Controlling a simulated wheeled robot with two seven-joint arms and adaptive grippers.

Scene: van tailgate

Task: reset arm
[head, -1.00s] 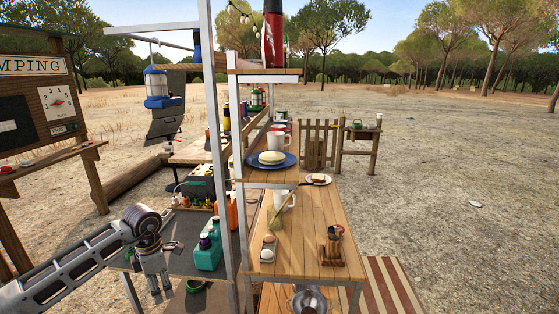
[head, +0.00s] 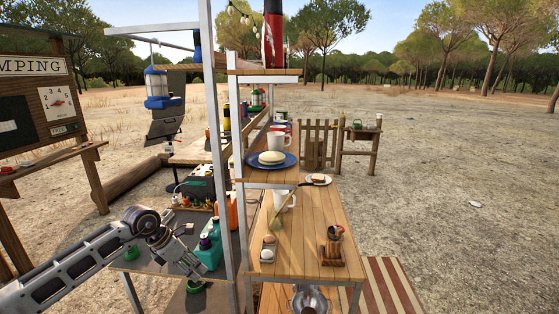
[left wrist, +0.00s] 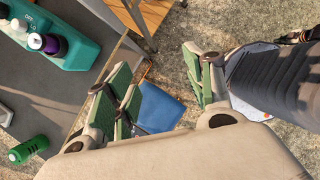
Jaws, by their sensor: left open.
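My left gripper (head: 188,262) is in the head view at the lower left, beside the teal jug (head: 211,250) on the dark side table (head: 168,256). In the left wrist view the gripper (left wrist: 158,88) has its green-padded fingers spread apart with nothing between them. The jug, with its purple cap, is at the upper left there (left wrist: 75,52). My right gripper is in neither view.
A green cylinder (left wrist: 28,150) lies on the dark table. A blue flat thing (left wrist: 158,108) is below, beyond the open fingers. A metal post (head: 221,150) and the wooden counter (head: 307,231) stand right of the left arm. Open dry ground lies farther right.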

